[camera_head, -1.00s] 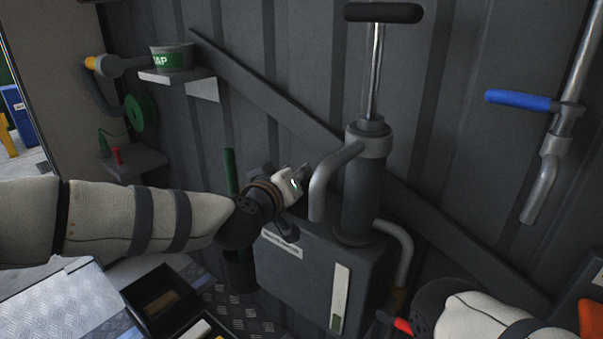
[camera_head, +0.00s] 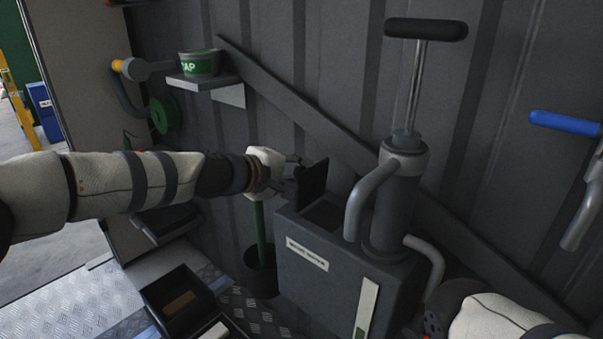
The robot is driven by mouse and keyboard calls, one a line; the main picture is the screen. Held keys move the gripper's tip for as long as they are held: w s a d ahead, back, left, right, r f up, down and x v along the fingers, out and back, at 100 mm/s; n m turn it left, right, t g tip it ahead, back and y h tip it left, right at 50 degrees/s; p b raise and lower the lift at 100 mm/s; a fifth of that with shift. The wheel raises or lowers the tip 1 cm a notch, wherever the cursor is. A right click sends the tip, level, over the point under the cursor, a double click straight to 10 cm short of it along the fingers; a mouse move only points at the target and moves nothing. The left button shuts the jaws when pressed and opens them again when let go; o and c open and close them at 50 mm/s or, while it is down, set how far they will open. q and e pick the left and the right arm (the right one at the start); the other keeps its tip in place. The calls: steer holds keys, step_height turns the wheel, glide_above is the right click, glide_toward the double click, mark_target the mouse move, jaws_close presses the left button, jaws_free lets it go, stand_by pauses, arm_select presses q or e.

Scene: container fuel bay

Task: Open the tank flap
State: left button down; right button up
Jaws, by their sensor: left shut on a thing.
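The grey tank (camera_head: 300,253) stands against the corrugated wall with a label and a pale gauge strip on its front. Its dark flap (camera_head: 313,184) stands raised, about upright, at the left of the tank top. A dark opening (camera_head: 324,211) shows in the top beside it. My left gripper (camera_head: 292,172) comes in from the left and is shut on the flap; its fingertips are small and partly hidden. My right arm shows at the lower right, its dark wrist end (camera_head: 436,322) near the tank's right side; its fingers cannot be made out.
A hand pump (camera_head: 392,210) with a black T-handle (camera_head: 425,29) and bent spout rises from the tank, right of the flap. A green tub (camera_head: 200,63) sits on a wall shelf. A black bin (camera_head: 180,299) stands on the floor, lower left. A blue-handled nozzle (camera_head: 565,123) is at right.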

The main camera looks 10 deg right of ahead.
arm_select(q)
steer(key=shift+w+a+f+n+g, duration=0.15)
steer(key=shift+w+a+n+g, duration=0.25)
steer(key=shift+n, duration=0.2)
